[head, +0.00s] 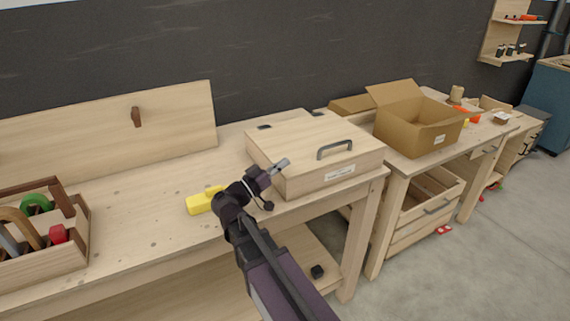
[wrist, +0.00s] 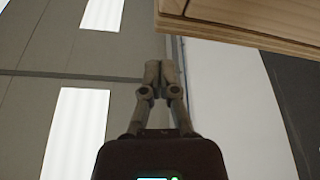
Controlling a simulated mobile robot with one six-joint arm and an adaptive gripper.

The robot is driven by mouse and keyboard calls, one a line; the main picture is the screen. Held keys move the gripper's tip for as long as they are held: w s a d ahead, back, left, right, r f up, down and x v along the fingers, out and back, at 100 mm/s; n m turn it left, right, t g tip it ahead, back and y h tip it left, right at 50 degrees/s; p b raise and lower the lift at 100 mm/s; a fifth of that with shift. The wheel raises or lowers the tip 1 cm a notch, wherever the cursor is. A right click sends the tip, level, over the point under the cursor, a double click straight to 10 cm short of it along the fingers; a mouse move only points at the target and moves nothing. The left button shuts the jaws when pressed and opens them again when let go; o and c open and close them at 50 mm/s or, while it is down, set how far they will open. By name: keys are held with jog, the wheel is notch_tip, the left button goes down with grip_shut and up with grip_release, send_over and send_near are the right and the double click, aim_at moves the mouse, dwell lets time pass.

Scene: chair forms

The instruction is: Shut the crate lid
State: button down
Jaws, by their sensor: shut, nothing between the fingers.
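The wooden crate (head: 318,184) stands on the workbench, with a white label on its front. Its lid (head: 290,142) lies flat over it, with a dark handle (head: 335,149) near the front; I see no clear gap under the lid. My gripper (head: 283,163) is shut and empty, in front of the crate's left front part in the head view. Whether it touches the crate cannot be told. In the wrist view my gripper (wrist: 160,66) shows shut fingers, with a wooden edge (wrist: 240,30) above and to the right, apart from them in the picture.
A yellow object (head: 200,203) lies on the bench beside my arm. A wooden tool tray (head: 75,246) stands at left, below an upright board (head: 170,120) with a brown peg. An open cardboard box (head: 425,137) is on the bench at right. Bare bench top lies left of the crate.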

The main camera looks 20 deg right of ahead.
jog(key=shift+r, duration=0.2)
jog(key=s+a, duration=0.1)
jog(key=a, duration=0.8)
jog(key=shift+s+a+r+p, duration=0.15)
jog(key=shift+s+p, duration=0.15)
jog(key=shift+s, duration=0.1)
dwell(0.7)
jog(key=shift+s, duration=0.1)
